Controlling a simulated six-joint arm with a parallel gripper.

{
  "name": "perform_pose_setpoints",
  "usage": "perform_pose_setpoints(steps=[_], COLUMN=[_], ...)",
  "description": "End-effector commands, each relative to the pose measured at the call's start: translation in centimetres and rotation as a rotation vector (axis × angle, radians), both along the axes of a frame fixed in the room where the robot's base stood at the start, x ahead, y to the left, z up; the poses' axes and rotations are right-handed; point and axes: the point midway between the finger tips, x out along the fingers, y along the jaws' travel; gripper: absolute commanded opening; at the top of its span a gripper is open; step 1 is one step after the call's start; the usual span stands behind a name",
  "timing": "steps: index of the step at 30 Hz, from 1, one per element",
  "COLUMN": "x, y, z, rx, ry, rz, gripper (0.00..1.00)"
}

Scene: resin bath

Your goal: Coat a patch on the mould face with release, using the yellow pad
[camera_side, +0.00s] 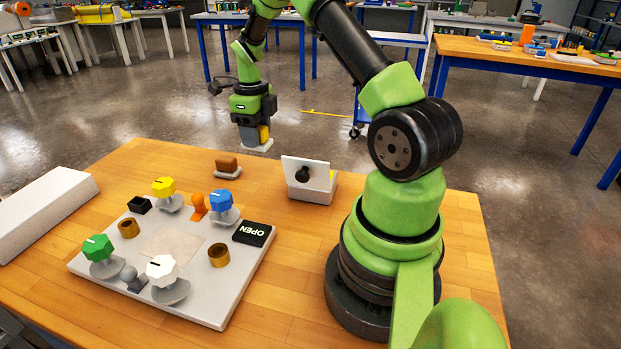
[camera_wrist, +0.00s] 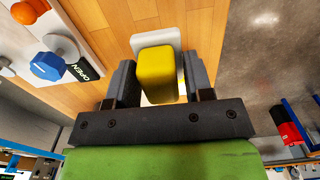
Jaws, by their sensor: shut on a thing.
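The yellow pad (camera_wrist: 160,72) is a yellow block on a flat white base (camera_wrist: 155,41). My gripper (camera_wrist: 155,85) is shut on the yellow block, with a finger on either side. In the side view my gripper (camera_side: 256,140) points down beyond the far edge of the table in the picture, with the pad's white base (camera_side: 258,147) below it, apparently in the air. The white board (camera_side: 215,290) on the table has a pale square patch (camera_side: 172,243) in its middle, which looks like the mould face. My gripper is well away from it.
Green (camera_side: 97,248), white (camera_side: 162,270), yellow (camera_side: 164,188) and blue (camera_side: 220,199) knobs ring the patch, with brown rings and an OPEN sign (camera_side: 253,233). A long white block (camera_side: 45,213) lies left.

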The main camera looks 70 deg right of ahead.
Motion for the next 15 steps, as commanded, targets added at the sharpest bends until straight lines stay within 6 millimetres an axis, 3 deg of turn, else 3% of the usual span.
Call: perform_pose_setpoints(steps=[10, 15], x=[-0.5, -4.1], y=[-0.2, -1.0], z=[0.1, 0.4], rx=[0.000, 0.001], ry=[0.000, 0.002], rz=[-0.001, -0.004], gripper=[0.28, 0.28])
